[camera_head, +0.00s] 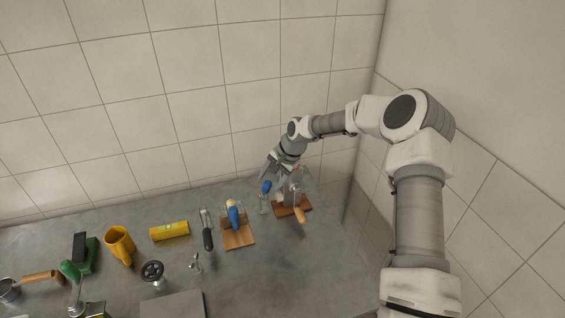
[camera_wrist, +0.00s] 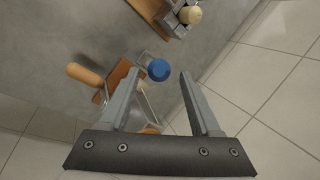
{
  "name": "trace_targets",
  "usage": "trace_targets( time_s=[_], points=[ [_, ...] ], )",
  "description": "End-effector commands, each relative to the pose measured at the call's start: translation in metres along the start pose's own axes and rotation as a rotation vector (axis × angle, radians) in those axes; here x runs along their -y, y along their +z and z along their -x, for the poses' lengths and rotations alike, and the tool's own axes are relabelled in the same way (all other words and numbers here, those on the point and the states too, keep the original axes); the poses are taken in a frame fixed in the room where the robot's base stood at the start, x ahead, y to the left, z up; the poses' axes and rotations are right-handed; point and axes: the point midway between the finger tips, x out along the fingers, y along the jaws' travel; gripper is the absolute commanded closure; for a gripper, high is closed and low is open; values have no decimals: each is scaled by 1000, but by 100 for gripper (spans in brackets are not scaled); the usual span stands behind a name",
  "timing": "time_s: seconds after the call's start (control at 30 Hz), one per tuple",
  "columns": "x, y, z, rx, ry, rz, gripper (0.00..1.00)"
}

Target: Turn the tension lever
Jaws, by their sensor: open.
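My gripper (camera_head: 272,172) is open above the far right part of the grey counter. In the wrist view my gripper (camera_wrist: 159,74) shows two spread fingers with nothing clamped between them. A brown wooden board (camera_head: 281,211) carries a metal fixture with a light wooden handle (camera_head: 299,215); I cannot tell for certain whether this is the tension lever. In the wrist view the wooden handle (camera_wrist: 84,75) points left, outside the left finger, which partly hides the fixture. A blue-topped item (camera_head: 266,187) stands beside the board; its blue top (camera_wrist: 158,69) appears between the fingertips.
Left of these is a second wooden board (camera_head: 238,241) with a blue-handled fixture. A black-handled tool (camera_head: 207,238), yellow cylinder (camera_head: 169,231), yellow mug (camera_head: 119,243) and black handwheel (camera_head: 152,271) lie farther left. The tiled wall is close behind; the counter's front right is clear.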

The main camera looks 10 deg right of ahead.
Motion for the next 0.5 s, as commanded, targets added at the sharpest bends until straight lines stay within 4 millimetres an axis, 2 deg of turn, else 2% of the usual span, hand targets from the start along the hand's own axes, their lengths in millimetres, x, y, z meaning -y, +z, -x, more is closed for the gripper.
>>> trace_targets(
  time_s=[0.3, 0.5],
  points=[
    [0, -1, 67, -4, -1, -2, 36],
    [0, -1, 95, -2, 0, -1, 36]
  ],
)
